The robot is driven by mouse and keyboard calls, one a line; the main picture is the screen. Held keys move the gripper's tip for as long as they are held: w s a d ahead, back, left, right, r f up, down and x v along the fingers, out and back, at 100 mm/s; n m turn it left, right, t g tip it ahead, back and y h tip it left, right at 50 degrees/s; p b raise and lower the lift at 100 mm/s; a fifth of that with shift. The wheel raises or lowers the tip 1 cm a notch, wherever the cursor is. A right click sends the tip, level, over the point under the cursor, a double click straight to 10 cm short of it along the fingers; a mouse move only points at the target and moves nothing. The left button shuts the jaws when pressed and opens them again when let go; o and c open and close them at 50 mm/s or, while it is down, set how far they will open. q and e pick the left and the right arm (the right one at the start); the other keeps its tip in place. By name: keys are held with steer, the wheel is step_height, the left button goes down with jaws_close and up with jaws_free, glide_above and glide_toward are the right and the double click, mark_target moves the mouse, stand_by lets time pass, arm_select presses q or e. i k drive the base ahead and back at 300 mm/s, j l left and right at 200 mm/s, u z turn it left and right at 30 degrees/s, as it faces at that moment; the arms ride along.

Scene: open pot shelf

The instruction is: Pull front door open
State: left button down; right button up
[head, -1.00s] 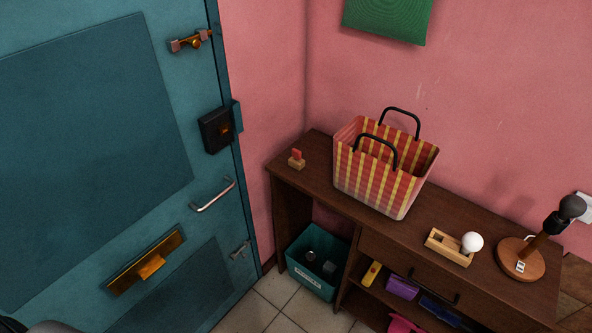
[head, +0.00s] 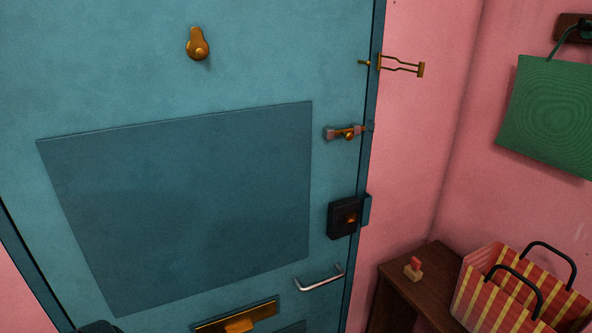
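The teal front door (head: 180,215) fills the left and middle of the head view and looks shut in its frame. A silver bar handle (head: 318,279) sits low near its right edge. Above the handle is a black box lock (head: 346,217) with a brass knob. Higher up is a brass bolt (head: 346,133). A brass door-guard loop (head: 402,66) sticks out from the frame side near the top right, swung onto the pink wall. Neither gripper can be made out; only a dark part of mine shows at the bottom left edge.
A brown wooden desk (head: 394,281) stands right of the door against the pink wall. On it are a small red-topped stamp (head: 414,269) and a striped basket (head: 509,303). A green bag (head: 548,115) hangs from a wall hook. A brass letter slot (head: 238,319) is low on the door.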

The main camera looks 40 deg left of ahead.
mark_target(153, 186)
steer(key=u, duration=1.75)
